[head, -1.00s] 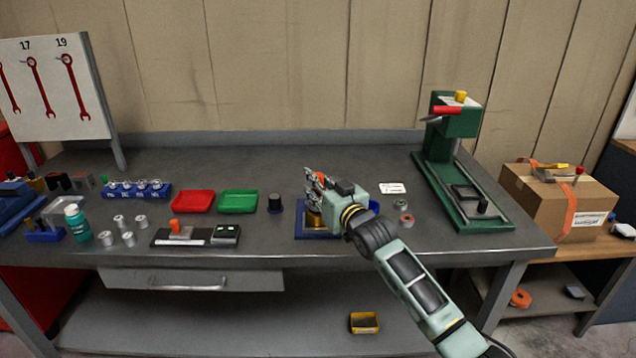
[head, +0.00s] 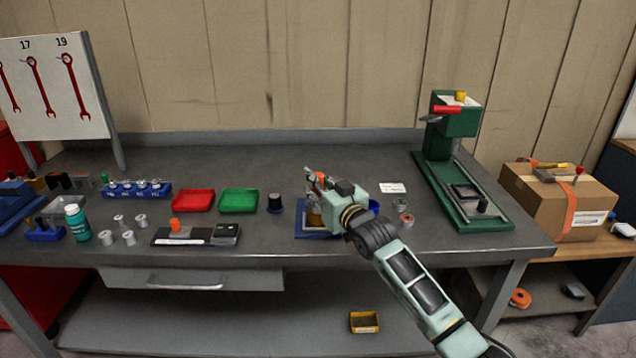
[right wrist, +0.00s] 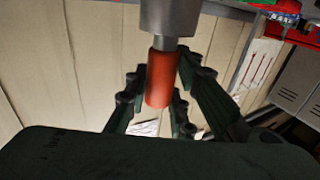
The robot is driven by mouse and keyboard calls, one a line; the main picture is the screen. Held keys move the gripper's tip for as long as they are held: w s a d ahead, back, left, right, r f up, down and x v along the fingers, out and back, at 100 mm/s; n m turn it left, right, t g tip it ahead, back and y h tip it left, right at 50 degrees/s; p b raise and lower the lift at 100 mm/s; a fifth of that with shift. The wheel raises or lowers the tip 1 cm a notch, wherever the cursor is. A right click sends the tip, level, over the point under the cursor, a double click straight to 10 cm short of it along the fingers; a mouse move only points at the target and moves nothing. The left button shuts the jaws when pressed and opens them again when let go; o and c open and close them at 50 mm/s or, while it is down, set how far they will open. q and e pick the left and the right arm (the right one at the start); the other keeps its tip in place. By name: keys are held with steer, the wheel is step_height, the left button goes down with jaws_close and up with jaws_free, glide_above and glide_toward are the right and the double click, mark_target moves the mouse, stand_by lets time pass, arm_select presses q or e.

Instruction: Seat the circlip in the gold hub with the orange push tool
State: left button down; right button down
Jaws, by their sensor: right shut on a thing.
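My right gripper (head: 314,184) is shut on the orange push tool (head: 320,178), above the blue fixture on the bench. In the right wrist view the tool's orange handle (right wrist: 160,79) stands between the dark fingers, with a wide grey cylinder (right wrist: 168,17) at its end. The gold hub (head: 314,217) is just below the gripper, partly hidden by it. The gap between tool and hub cannot be judged. I cannot make out the circlip. My left gripper is not in view.
The blue fixture (head: 303,231) sits under the hub. A black cylinder (head: 275,203), green tray (head: 239,201) and red tray (head: 193,200) stand to its left. A green press (head: 460,185) stands at right. The bench behind the fixture is clear.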

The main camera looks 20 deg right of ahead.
steer(key=shift+r+p, duration=3.1)
steer(key=shift+r, duration=0.35)
steer(key=shift+f, duration=0.1)
